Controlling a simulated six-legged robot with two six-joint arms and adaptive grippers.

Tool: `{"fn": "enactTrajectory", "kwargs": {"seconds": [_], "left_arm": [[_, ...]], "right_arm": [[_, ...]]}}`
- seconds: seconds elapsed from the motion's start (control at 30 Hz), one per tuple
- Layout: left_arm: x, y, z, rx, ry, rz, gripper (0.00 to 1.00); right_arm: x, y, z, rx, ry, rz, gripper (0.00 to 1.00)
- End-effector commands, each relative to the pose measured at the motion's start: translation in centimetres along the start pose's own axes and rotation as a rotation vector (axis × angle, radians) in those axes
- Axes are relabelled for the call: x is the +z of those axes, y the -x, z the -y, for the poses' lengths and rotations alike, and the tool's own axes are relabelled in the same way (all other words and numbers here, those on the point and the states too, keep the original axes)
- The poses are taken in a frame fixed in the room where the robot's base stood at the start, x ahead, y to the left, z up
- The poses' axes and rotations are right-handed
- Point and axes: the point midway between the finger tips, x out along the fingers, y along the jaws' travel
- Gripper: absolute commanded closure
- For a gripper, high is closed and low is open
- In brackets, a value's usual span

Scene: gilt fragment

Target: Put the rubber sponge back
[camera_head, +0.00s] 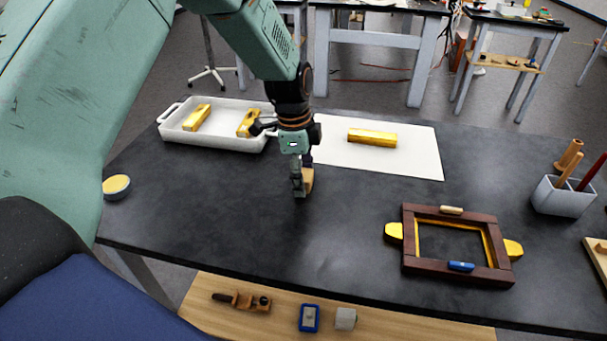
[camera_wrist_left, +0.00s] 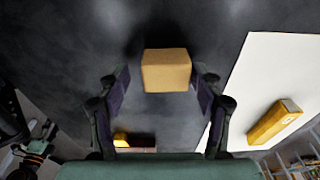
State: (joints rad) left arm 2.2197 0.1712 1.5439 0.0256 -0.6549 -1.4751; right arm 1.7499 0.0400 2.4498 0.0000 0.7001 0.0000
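The rubber sponge, which I take to be the small tan block (camera_head: 308,181), is at my left gripper's fingertips over the dark table. In the left wrist view the tan block (camera_wrist_left: 166,70) lies between the two fingers, with a visible gap at the left finger and a narrow one at the right. My left gripper (camera_head: 301,188) points down and its fingers are apart around the block; it also shows in the wrist view (camera_wrist_left: 162,85). In the head view a finger partly hides the block.
A white tray (camera_head: 210,146) with gold bars stands behind left. A white sheet (camera_head: 420,158) bears a gold bar (camera_head: 372,138). A dark wooden frame (camera_head: 410,243) lies right of front centre. A grey holder (camera_head: 563,200) stands far right.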

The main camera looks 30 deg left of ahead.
Motion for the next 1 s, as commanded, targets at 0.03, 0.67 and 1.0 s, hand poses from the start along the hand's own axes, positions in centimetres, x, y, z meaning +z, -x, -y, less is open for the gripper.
{"fn": "enactTrajectory", "kwargs": {"seconds": [0.03, 0.67, 1.0], "left_arm": [[0.0, 0.0, 0.0, 0.0, 0.0, 0.0, 0.31], [0.0, 6.2, 0.1, -0.004, 0.0, -0.003, 0.31], [0.0, 11.3, 0.1, -0.001, 0.0, -0.001, 0.31]], "right_arm": [[0.0, 0.0, 0.0, 0.0, 0.0, 0.0, 0.43], [0.0, 0.8, 0.0, 0.0, 0.0, 0.0, 0.43], [0.0, 1.4, 0.0, 0.0, 0.0, 0.0, 0.43]]}}
